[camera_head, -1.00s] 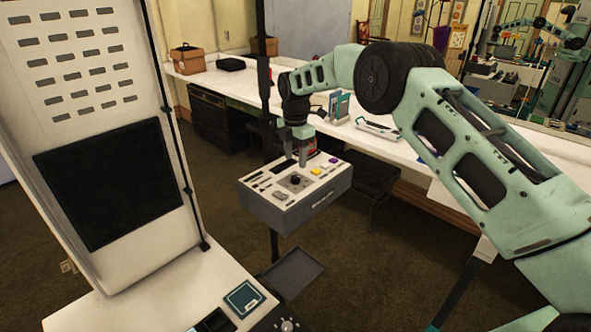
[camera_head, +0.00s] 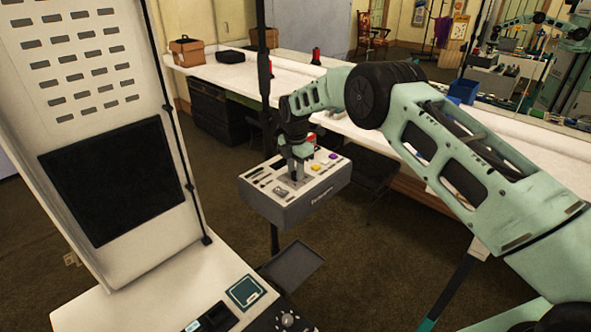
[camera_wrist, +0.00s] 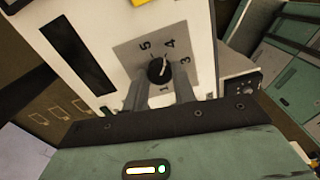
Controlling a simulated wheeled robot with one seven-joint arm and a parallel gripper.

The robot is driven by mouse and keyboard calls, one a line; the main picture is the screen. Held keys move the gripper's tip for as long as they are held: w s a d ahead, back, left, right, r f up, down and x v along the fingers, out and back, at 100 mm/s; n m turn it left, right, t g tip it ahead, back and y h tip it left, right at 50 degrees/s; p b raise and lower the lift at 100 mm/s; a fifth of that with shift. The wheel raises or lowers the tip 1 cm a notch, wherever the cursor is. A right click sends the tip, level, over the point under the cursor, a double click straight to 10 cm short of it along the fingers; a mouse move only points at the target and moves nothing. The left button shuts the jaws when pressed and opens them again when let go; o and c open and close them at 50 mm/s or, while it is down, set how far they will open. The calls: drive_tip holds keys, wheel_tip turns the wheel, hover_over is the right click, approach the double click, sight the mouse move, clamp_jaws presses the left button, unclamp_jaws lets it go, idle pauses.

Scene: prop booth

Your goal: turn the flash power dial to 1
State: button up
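The flash power dial (camera_wrist: 158,70) is a round black knob with a white pointer, on a grey plate printed with numbers. I read 5, 4, 3 and 1 around it; the pointer slants up and right, roughly between 4 and 3. The dial sits on top of a grey control box with a white face (camera_head: 318,186); in the head view my gripper hides it. My gripper (camera_head: 295,178) points down at the box. In the wrist view, its two fingers (camera_wrist: 160,80) stand on either side of the knob, very close to it. I cannot tell whether they touch it.
Yellow and purple buttons (camera_head: 333,156) are beside the dial on the box face. A small grey tray (camera_head: 293,266) is below the box. A tall white panel (camera_head: 110,150) stands left. A long white table (camera_head: 240,79) runs behind.

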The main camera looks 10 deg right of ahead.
drive_tip(key=shift+m+b, duration=0.3)
drive_tip(key=shift+b, duration=0.1)
drive_tip(key=m+b, duration=0.2)
drive_tip(key=shift+f+m, duration=0.15)
drive_tip(key=shift+m, duration=0.15)
drive_tip(key=m+b, duration=0.2)
drive_tip(key=m, duration=0.1)
drive_tip(key=shift+m, duration=0.4)
drive_tip(key=m+b, duration=0.1)
drive_tip(key=m, duration=0.2)
drive_tip(key=shift+m, duration=0.3)
drive_tip(key=m, duration=0.2)
drive_tip(key=m+b, duration=0.1)
drive_tip(key=m, duration=0.1)
drive_tip(key=shift+r+m, duration=0.2)
drive_tip(key=shift+m, duration=0.1)
drive_tip(key=m, duration=1)
drive_tip(key=shift+m, duration=0.4)
drive_tip(key=shift+w+m, duration=0.1)
drive_tip(key=shift+m, duration=1.7)
